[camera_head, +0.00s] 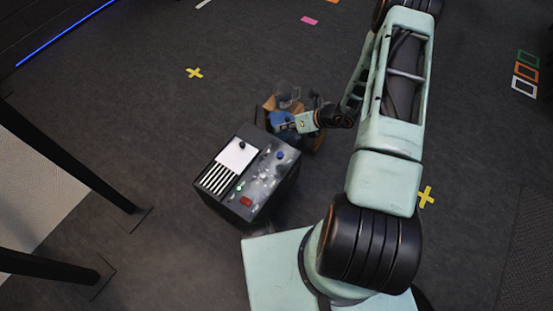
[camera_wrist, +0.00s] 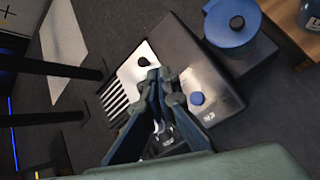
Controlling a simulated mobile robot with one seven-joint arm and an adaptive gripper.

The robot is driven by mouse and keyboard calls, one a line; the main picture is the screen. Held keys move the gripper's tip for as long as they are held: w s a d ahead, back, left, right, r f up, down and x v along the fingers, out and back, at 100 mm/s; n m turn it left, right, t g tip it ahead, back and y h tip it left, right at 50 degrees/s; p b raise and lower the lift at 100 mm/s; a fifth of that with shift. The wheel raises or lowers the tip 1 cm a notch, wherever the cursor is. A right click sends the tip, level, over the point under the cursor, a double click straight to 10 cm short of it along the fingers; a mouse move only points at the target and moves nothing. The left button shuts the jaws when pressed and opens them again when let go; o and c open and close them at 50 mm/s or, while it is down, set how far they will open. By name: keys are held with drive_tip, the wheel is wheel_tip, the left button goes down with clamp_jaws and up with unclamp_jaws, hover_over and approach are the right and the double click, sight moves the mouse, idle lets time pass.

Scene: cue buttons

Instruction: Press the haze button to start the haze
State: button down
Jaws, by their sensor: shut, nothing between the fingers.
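A dark console (camera_head: 262,188) stands on the floor in the head view. Its top has a white panel with black stripes (camera_head: 217,180), a dark knob (camera_head: 242,145), a blue button (camera_head: 281,155), a green button (camera_head: 239,188) and a red button (camera_head: 245,201). Labels are too small to read, so I cannot tell which is the haze button. In the wrist view my gripper (camera_wrist: 160,80) is shut and empty above the console, between the knob (camera_wrist: 144,62) and the blue button (camera_wrist: 196,98). It hides part of the console top. No contact with a button is visible.
A blue pot-like object (camera_wrist: 232,22) stands beside the console, near a wooden box (camera_wrist: 291,20). Black stand legs (camera_head: 70,165) are at the left. Yellow crosses (camera_head: 194,73) mark the floor, which is mostly clear behind the console.

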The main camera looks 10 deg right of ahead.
sight(282, 155)
drive_tip(key=s+f+m, duration=0.2)
drive_tip(key=shift+a+f, duration=0.25)
drive_tip(key=shift+f, duration=0.05)
wheel_tip(282, 155, down, 9)
drive_tip(key=b, duration=0.6)
drive_tip(key=shift+r+b, duration=0.1)
drive_tip(key=shift+b, duration=0.25)
idle(1.1)
drive_tip(key=shift+f+b, duration=0.35)
drive_tip(key=shift+f, duration=0.05)
drive_tip(key=shift+f+b, duration=0.4)
drive_tip(key=shift+f, duration=0.1)
idle(0.5)
drive_tip(key=shift+r, duration=0.1)
drive_tip(key=shift+r+p, duration=0.65)
drive_tip(key=shift+r, duration=0.15)
